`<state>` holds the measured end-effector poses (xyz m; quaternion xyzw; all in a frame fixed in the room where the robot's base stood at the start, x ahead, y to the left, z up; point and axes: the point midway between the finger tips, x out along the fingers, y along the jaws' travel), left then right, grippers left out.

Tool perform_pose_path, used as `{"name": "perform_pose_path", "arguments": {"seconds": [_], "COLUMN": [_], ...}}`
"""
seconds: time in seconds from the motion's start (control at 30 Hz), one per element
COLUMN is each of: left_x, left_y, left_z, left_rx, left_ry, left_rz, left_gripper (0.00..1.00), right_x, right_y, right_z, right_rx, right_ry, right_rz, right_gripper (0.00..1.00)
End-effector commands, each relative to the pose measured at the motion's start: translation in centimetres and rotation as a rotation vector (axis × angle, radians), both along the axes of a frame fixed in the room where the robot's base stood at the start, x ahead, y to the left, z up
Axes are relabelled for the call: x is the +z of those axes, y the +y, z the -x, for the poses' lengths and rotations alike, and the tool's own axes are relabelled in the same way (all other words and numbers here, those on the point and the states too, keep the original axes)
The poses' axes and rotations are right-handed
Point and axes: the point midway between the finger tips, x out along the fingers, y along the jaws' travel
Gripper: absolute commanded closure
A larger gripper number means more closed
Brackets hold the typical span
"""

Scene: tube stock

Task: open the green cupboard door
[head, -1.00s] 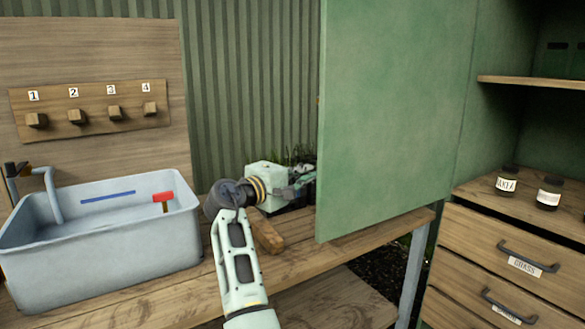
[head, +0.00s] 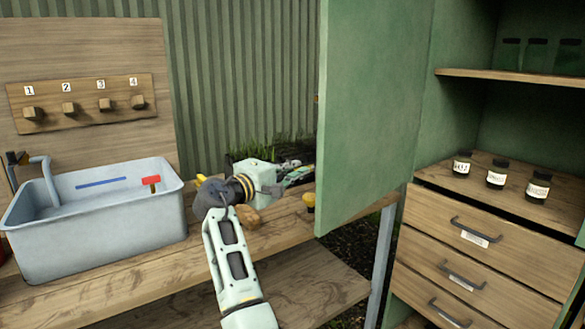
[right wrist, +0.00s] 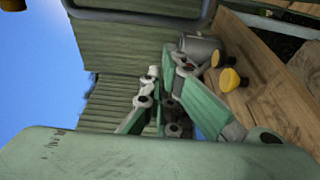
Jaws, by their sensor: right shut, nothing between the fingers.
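The green cupboard door (head: 370,110) stands swung out from the cupboard at right, so the shelves inside show. Its free edge is on the left in the head view. My right gripper (head: 302,174) is at that free edge, low on the door, with its shut fingers at or just behind the edge. I cannot tell whether they touch it. In the right wrist view my gripper's finger links (right wrist: 165,100) show with nothing held between them. The door's handle is not visible. My left gripper is not in view.
A grey sink (head: 100,225) stands on the wooden bench (head: 150,268) at left, below a numbered peg rail (head: 80,105). A yellow-topped item (head: 308,200) is on the bench by the door. Three jars (head: 496,174) stand above the drawers (head: 470,235) in the cupboard.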

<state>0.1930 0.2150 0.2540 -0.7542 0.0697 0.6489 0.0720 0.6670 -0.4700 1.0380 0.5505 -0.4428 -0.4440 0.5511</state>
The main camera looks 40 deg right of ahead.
Motion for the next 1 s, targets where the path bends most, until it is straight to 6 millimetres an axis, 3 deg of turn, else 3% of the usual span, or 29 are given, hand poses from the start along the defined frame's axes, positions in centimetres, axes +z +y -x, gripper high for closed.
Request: {"name": "perform_pose_path", "arguments": {"seconds": [0.17, 0.7, 1.0], "left_x": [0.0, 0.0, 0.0], "left_y": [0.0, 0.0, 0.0], "left_z": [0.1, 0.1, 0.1], "left_rx": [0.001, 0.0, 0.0], "left_ry": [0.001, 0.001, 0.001], "left_rz": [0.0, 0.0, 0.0], "left_gripper": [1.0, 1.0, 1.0], "right_x": [0.0, -0.1, -0.2], "right_y": [1.0, 10.7, 11.7], "right_z": [0.1, 2.1, 2.4], "right_rx": [0.002, 0.002, -0.001], "right_ry": [0.0, 0.001, 0.001], "right_rz": [0.0, -0.001, -0.002], "right_gripper": [1.0, 1.0, 1.0]}}
